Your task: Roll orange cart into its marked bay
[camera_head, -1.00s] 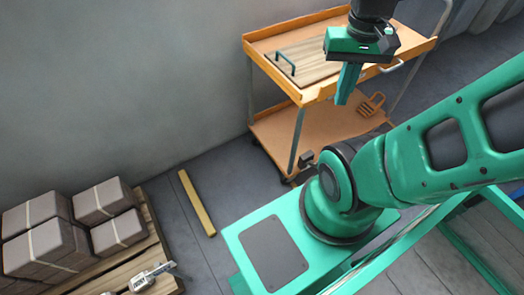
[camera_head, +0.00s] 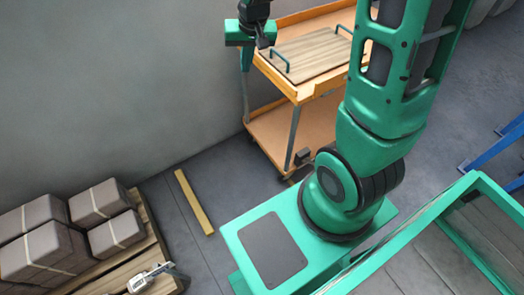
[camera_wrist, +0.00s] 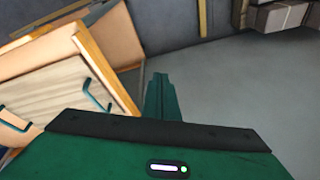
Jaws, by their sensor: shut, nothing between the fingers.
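The orange cart (camera_head: 299,94) stands by the grey wall, with a flat wooden board with two green handles (camera_head: 305,52) on its top shelf. My arm hides its right part in the head view. My gripper (camera_head: 246,66) is shut and empty, pointing down at the cart's left end. In the wrist view, my shut fingers (camera_wrist: 160,95) are beside the cart's orange rim (camera_wrist: 108,72), over grey floor. I cannot tell whether they touch the cart. A yellow strip (camera_head: 194,202) lies on the floor left of the cart; whether it marks the bay is unclear.
A wooden pallet (camera_head: 152,247) with several strapped grey boxes (camera_head: 45,250) and a small white-and-grey device (camera_head: 150,278) is at the lower left. Blue supports (camera_head: 495,145) stand at the right. Floor between cart and pallet is clear except for the strip.

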